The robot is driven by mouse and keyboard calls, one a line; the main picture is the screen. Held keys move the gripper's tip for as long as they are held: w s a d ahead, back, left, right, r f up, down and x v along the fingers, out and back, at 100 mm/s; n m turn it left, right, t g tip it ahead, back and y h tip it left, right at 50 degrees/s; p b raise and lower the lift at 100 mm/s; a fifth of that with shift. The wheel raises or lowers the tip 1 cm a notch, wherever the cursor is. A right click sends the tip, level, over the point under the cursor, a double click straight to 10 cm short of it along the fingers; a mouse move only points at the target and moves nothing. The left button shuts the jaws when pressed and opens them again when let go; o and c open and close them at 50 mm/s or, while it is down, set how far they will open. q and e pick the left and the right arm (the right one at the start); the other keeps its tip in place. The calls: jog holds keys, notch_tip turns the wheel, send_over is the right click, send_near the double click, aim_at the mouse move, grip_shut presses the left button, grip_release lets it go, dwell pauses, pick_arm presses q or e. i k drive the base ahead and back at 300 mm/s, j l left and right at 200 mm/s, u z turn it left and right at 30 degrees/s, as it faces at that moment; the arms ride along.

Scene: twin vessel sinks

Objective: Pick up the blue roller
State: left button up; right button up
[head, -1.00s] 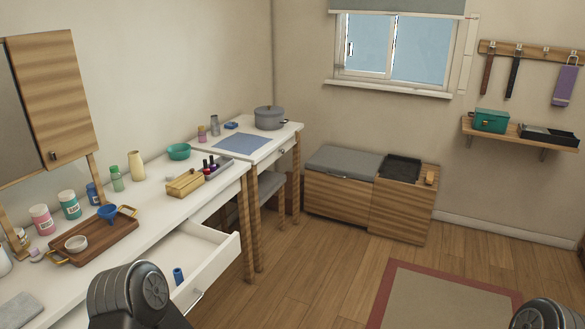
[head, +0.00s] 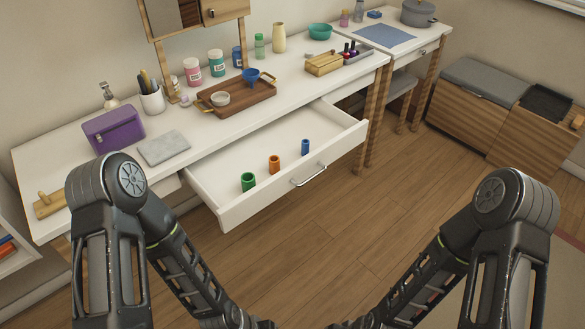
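The blue roller (head: 305,147) stands upright in the open drawer (head: 230,172), at the right end of a row. An orange roller (head: 274,164) and a larger green roller (head: 248,181) stand to its left in the same drawer. Both of my arms reach down toward the bottom of the head view, and their grippers are out of the frame. Nothing covers the blue roller.
The drawer front with its metal handle (head: 308,174) sticks out over the floor. The wooden floor (head: 370,200) in front is clear.

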aim_at(305, 143)
jog(key=i+l+z, duration=0.15)
jog(key=i+l, duration=0.3)
jog(key=i+l+z, duration=0.2)
jog(key=i+l, duration=0.2)
jog(key=i, duration=0.1)
